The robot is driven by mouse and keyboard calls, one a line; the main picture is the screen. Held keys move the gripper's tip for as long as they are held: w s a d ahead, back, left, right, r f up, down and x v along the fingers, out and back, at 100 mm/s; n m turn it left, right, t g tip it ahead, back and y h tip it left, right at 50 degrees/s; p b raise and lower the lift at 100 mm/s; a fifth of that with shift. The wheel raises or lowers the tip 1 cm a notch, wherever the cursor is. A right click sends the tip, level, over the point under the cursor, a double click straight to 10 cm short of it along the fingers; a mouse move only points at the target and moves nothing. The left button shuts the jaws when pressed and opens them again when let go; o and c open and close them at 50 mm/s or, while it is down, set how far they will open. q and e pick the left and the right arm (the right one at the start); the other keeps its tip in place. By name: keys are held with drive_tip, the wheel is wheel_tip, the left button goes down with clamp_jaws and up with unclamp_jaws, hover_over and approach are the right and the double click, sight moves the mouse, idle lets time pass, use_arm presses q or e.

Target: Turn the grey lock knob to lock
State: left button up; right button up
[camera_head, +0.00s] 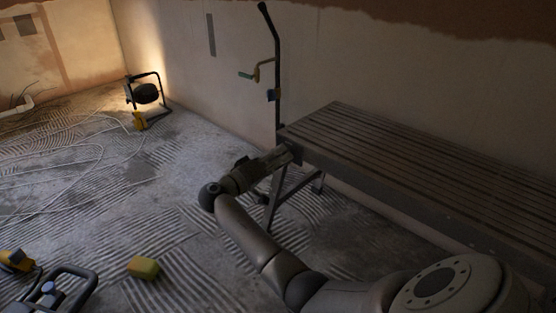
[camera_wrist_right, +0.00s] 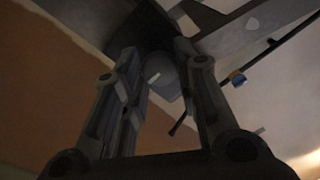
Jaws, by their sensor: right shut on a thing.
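My right gripper (camera_head: 284,156) reaches to the near left corner of the slatted bench (camera_head: 400,154), just below its top. In the right wrist view its two fingers (camera_wrist_right: 157,62) stand on either side of a rounded grey knob (camera_wrist_right: 163,74) under the bench, and they are shut on it. A small pale mark shows on the knob. The knob is hidden in the head view by the gripper and the bench edge. How far the knob is turned cannot be told. My left gripper is not in view.
A dark pole with a crank handle (camera_head: 263,69) stands against the wall behind the bench. A yellow sponge-like block (camera_head: 143,267) lies on the ridged floor. A work lamp (camera_head: 146,93) stands farther back, with loose cables on the floor. A bench leg (camera_head: 274,201) is close below the gripper.

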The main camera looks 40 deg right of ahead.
drive_tip(key=shift+c, duration=0.2)
drive_tip(key=o, duration=1.1)
drive_tip(key=shift+c, duration=0.2)
drive_tip(key=shift+a, duration=0.1)
drive_tip(key=s+a, duration=0.1)
drive_tip(key=a, duration=1)
drive_tip(key=shift+a, duration=0.4)
